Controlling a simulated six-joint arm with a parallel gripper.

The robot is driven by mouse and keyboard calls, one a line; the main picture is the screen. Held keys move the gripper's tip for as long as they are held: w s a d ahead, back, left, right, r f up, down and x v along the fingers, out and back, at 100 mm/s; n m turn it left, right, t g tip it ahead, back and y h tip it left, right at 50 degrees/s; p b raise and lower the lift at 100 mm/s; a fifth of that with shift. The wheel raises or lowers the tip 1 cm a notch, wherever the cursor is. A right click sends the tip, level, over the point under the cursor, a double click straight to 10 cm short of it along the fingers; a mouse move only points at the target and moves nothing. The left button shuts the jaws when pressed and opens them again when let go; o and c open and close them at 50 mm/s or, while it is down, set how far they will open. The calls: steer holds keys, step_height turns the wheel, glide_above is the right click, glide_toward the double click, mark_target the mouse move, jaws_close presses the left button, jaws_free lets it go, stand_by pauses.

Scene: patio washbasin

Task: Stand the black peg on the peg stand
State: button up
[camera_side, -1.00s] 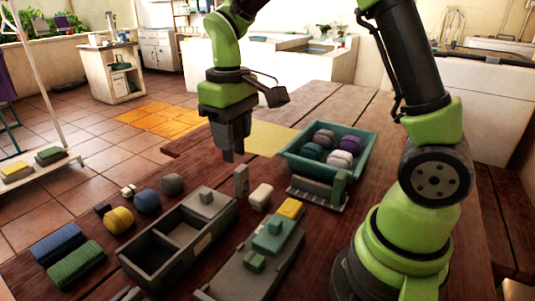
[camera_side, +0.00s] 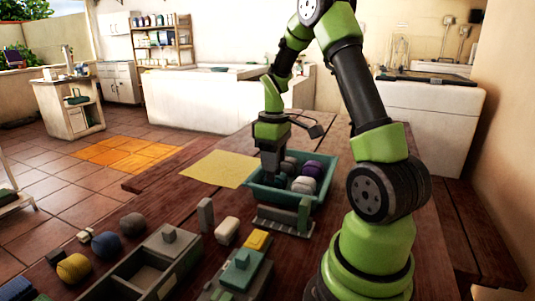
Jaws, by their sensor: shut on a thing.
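My gripper (camera_side: 271,178) points down at the left side of the teal tray (camera_side: 325,187), beside the yarn balls in it. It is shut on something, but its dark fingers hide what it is. I cannot make out a black peg for certain.
In the tray are several balls, one purple (camera_side: 313,169). A divided grey box (camera_side: 150,268) is at the front. A yellow mat (camera_side: 217,169) lies left of the tray.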

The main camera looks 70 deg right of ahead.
mark_target(273, 209)
steer(key=shift+f, duration=6.15)
steer(key=o, duration=1)
